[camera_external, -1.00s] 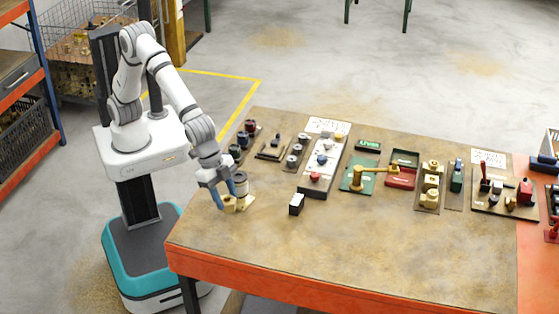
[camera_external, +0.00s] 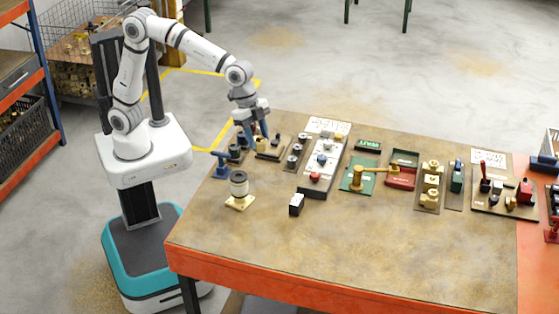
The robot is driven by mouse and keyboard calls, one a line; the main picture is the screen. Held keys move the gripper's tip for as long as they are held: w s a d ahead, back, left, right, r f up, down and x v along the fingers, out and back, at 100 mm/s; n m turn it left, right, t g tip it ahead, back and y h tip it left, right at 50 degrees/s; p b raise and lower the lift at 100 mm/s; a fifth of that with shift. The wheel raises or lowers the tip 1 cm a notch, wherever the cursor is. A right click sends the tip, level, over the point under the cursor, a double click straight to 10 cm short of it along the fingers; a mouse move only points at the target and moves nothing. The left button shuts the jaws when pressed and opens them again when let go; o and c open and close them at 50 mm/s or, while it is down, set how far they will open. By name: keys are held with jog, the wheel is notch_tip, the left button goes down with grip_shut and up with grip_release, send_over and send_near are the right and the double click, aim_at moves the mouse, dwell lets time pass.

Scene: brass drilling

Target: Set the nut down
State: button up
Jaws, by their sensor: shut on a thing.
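My gripper (camera_external: 255,138) is at the back left of the workbench, above the small dark devices near its far edge. Its blue fingers point down and are shut on the brass nut. The nut is small and mostly hidden between the fingers, so its tilt and its height above the bench cannot be told. The brass nut no longer shows beside the dark-banded cylinder on a brass base (camera_external: 239,188) at the bench's left.
A blue T-handled piece (camera_external: 221,162) stands at the bench's left edge. A dark board (camera_external: 272,149) lies just right of my gripper. A black block (camera_external: 297,204) and a white-topped panel (camera_external: 328,126) are further right. The front of the workbench (camera_external: 330,245) is clear.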

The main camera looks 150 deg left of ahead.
jog(key=s+a, duration=0.3)
jog(key=s, duration=0.2)
jog(key=f, duration=1)
jog(key=shift+s+a+f+b, duration=0.2)
jog(key=shift+s+b, duration=0.05)
jog(key=shift+b, duration=0.1)
jog(key=shift+f, duration=2.25)
jog(key=shift+f, duration=0.1)
jog(key=shift+f+b, duration=0.15)
jog(key=shift+b, duration=0.2)
jog(key=o, duration=1.2)
jog(key=shift+o, duration=0.2)
